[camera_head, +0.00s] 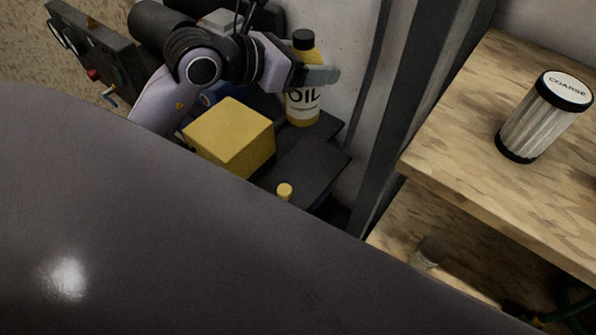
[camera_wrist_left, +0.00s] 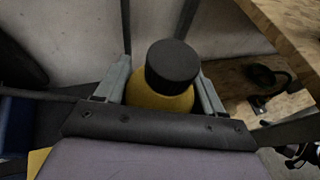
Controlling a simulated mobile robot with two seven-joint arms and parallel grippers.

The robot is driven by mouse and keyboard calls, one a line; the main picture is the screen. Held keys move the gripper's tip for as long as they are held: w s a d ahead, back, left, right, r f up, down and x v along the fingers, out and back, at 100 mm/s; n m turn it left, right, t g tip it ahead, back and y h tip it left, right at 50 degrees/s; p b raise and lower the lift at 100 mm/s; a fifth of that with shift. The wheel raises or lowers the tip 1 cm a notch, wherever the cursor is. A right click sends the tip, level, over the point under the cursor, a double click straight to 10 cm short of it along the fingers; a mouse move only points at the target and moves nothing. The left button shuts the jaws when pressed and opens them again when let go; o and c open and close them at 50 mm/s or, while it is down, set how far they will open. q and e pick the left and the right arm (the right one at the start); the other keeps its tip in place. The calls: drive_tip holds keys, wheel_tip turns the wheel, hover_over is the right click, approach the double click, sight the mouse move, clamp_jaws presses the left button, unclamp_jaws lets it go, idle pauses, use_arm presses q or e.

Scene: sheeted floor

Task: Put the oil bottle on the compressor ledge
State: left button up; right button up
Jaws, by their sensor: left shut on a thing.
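The yellow oil bottle (camera_head: 303,104), with a black cap and a label reading OIL, stands upright at the back of the dark ledge (camera_head: 312,165) of the compressor. My left gripper (camera_head: 318,75) is shut on the bottle's upper part, below the cap. In the left wrist view the bottle (camera_wrist_left: 165,92) sits between the two fingers of the left gripper (camera_wrist_left: 162,95). The bottle's base is at the ledge surface; I cannot tell whether it touches. My right gripper is not in view.
A yellow box (camera_head: 230,138) stands on the ledge left of the bottle. A small yellow cap (camera_head: 285,191) shows near the ledge's front. A wooden shelf (camera_head: 470,130) at the right carries a ribbed filter marked COARSE (camera_head: 541,118). A dark post stands between shelf and ledge.

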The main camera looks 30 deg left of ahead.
use_arm(q)
wheel_tip(320, 180, down, 21)
drive_tip(key=b, duration=0.4)
drive_tip(key=shift+r+b, duration=0.15)
drive_tip(key=shift+b, duration=0.15)
drive_tip(key=shift+a, duration=0.1)
drive_tip(key=o, duration=1.4)
drive_tip(key=shift+s+f, duration=0.1)
drive_tip(key=shift+f, duration=0.1)
drive_tip(key=shift+c, duration=0.2)
